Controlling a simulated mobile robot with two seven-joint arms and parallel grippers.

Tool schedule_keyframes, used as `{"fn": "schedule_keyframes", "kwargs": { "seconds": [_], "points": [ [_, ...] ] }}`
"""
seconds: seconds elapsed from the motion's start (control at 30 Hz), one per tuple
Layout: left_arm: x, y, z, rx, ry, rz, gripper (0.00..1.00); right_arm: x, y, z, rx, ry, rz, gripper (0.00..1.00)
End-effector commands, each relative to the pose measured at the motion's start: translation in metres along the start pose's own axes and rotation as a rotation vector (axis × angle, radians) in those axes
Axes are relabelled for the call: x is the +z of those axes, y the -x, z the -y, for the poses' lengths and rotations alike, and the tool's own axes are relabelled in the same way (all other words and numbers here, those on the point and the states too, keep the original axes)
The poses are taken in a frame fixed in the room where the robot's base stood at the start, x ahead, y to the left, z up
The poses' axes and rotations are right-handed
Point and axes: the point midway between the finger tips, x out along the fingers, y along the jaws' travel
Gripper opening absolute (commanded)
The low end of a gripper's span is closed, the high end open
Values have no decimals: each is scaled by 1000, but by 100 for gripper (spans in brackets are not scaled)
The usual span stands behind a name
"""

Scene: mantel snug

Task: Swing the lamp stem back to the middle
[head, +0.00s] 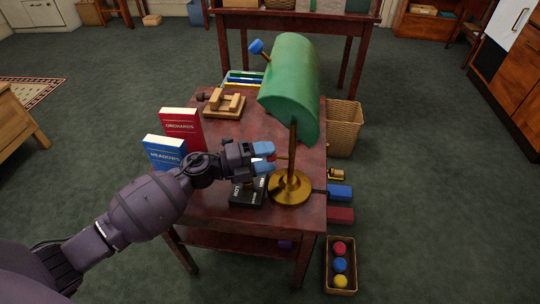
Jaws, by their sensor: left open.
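The desk lamp has a green shade (290,82), a brass stem (293,150) and a round brass base (290,188) near the right front of the dark red table (295,235). The shade hides the upper stem. A short brass rod with a blue knob (256,46) sticks out at the shade's upper left. My left gripper (268,158) is open just left of the lower stem, its blue fingertips pointing right. A small reddish piece shows between the fingertips; I cannot tell what it belongs to. My right gripper is out of view.
A black box (248,193) lies beside the lamp base. A red book (182,128) and a blue book (164,152) stand at the left edge. A wooden stand (224,104) sits behind. A wicker basket (344,126) and a ball box (340,286) are right of the table.

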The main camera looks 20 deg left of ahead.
Motion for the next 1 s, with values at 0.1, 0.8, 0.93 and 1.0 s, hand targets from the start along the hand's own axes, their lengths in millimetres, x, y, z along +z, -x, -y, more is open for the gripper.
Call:
{"fn": "schedule_keyframes", "kwargs": {
  "seconds": [0.1,0.8,0.93,1.0],
  "points": [
    [1,20,2,0,-3,3,54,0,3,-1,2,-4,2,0],
    [0,64,1,-1,-1,2,54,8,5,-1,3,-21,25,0],
    [0,64,1,-1,-1,1,54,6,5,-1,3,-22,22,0],
    [0,64,1,-1,-1,1,54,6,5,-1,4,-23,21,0]
  ]
}}
